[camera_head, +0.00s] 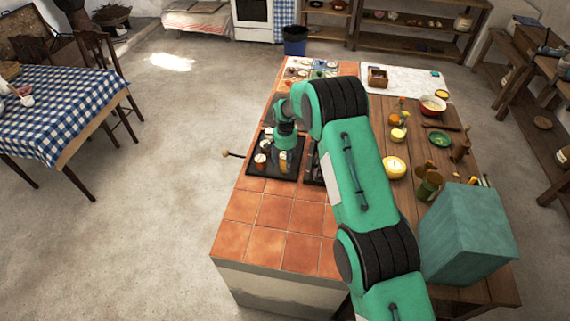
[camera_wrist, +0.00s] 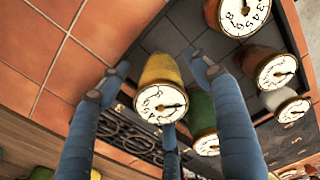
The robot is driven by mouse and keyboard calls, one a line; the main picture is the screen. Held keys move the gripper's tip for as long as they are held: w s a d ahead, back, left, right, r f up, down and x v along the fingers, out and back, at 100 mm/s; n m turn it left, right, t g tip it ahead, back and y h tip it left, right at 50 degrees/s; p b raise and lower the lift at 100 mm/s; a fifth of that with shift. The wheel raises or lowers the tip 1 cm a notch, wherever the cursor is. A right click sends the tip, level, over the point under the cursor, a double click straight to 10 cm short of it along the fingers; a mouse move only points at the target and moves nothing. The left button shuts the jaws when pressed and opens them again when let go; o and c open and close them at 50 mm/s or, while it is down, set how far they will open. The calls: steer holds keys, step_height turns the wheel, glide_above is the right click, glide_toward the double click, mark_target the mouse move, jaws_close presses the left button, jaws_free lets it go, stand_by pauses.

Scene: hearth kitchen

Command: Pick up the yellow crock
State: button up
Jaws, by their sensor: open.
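The yellow crock (camera_wrist: 161,70) stands upright in the wrist view, with a white clock-like face on its top. My gripper (camera_wrist: 163,74) is open, its blue-grey fingers spread on either side of the crock and a third finger below it in the picture. I cannot tell whether any finger touches it. In the head view my gripper (camera_head: 284,150) is low over the black tray (camera_head: 290,176) on the tiled counter, and largely hides what is under it.
Similar crocks stand close by: a green one (camera_wrist: 201,112), a brown one (camera_wrist: 262,62) and a white one (camera_wrist: 278,98). A teal box (camera_head: 465,235) and a yellow bowl (camera_head: 393,168) stand on the wooden part at right. Bare tiles (camera_head: 270,215) lie in front of the tray.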

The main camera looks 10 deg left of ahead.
mark_target(285, 155)
steer(key=shift+c, duration=0.5)
steer(key=c, duration=1.5)
steer(key=shift+r, duration=0.2)
steer(key=shift+r, duration=0.75)
steer(key=shift+w+r, duration=0.1)
steer(key=shift+r, duration=0.8)
steer(key=s+d, duration=0.2)
steer(key=s, duration=0.3)
steer(key=s+d+r, duration=0.1)
steer(key=s+d, duration=0.1)
steer(key=s, duration=0.3)
steer(key=s+d, duration=0.2)
steer(key=s, duration=0.2)
steer(key=shift+s+d+r, duration=0.2)
steer(key=shift+s+d, duration=0.05)
steer(key=shift+s, duration=0.15)
